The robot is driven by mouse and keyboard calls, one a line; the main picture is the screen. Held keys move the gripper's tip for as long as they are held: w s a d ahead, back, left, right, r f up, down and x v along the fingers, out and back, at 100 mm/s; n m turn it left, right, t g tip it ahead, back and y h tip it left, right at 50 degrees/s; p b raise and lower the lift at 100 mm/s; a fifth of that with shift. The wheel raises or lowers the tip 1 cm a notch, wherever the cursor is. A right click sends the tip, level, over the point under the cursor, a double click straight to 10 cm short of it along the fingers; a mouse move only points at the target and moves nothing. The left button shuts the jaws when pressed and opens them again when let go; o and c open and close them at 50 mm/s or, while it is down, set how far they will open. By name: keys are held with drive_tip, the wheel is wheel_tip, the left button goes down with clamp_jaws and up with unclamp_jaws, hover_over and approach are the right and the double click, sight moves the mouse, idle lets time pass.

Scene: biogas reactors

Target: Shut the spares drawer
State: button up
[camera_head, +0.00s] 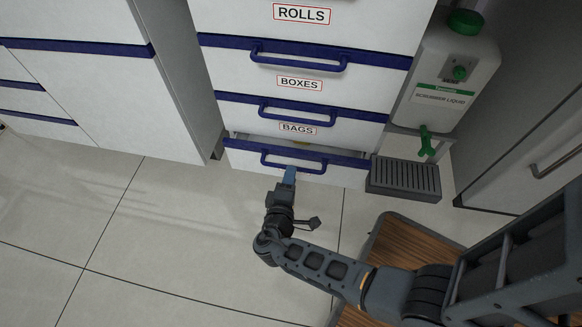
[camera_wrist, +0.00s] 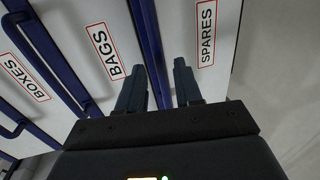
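The spares drawer (camera_head: 310,172) is the lowest one in the white drawer unit. It stands partly out, with a gap above its blue top edge through which a little of the inside shows. Its SPARES label (camera_wrist: 207,30) is readable in the wrist view. Its blue handle (camera_head: 275,163) is at the front. My gripper (camera_head: 290,175) is low at the drawer's front, by the handle; I cannot tell whether it touches. In the wrist view my gripper (camera_wrist: 160,75) has its two fingers apart with nothing seen held between them.
Drawers labelled ROLLS, BOXES (camera_head: 330,85) and BAGS (camera_head: 345,130) above look shut. A scrubber liquid bottle (camera_head: 445,75) and a grey drip tray (camera_head: 404,178) are at the right. A brown wooden-topped piece (camera_head: 405,245) is near my arm. Tiled floor (camera_head: 170,240) at left is clear.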

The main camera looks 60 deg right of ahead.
drive_tip(key=shift+b+x, duration=0.35)
drive_tip(key=shift+x, duration=1.8)
clamp_jaws()
